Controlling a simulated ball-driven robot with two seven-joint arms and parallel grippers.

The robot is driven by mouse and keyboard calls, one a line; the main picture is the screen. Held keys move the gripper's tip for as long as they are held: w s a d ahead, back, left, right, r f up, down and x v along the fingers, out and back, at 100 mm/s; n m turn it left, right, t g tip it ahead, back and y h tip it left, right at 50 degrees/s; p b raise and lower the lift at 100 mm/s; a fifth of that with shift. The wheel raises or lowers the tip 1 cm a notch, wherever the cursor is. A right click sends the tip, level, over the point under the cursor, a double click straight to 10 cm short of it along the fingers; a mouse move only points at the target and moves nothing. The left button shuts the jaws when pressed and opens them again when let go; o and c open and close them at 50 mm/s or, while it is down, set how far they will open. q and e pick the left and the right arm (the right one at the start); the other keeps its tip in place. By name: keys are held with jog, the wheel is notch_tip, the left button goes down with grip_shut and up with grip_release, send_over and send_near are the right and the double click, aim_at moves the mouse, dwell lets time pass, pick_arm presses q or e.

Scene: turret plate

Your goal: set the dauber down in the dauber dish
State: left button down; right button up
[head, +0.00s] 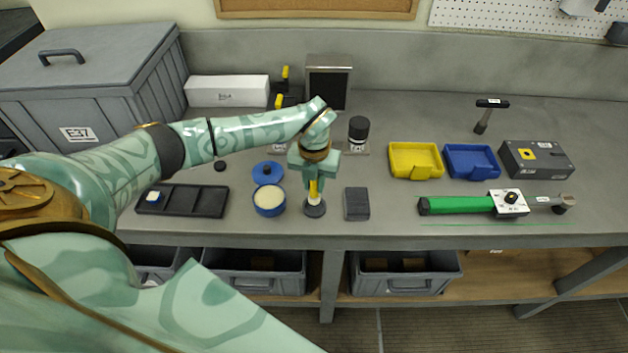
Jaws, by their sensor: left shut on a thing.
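My left gripper (314,176) reaches in from the left over the bench and points down. It is shut on the dauber, whose yellow handle (313,188) shows upright below the fingers. Right under it is a small dark round dish (316,211), which looks like the dauber dish. The dauber's lower end is over or in this dish; I cannot tell whether it touches the bottom. My right gripper is out of view.
A blue tin (269,208) with pale contents stands just left of the dish, its blue lid (267,172) behind it. A dark grey block (356,204) is close on the right. A black tray (183,201) lies left. Yellow (428,174) and blue trays (471,174) stand right.

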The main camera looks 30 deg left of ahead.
aim_at(314, 197)
pick_arm(q)
jog(key=shift+f, duration=0.2)
jog(key=shift+f+b, duration=0.4)
jog(key=shift+f, duration=0.2)
jog(key=shift+s+f, duration=0.1)
jog(key=shift+f, duration=0.3)
jog(key=shift+f, duration=0.3)
dwell(1.1)
jog(key=c, duration=1.2)
grip_release()
jog(key=shift+o, duration=0.2)
notch_tip(314, 197, up, 16)
jog(key=shift+r, duration=0.25)
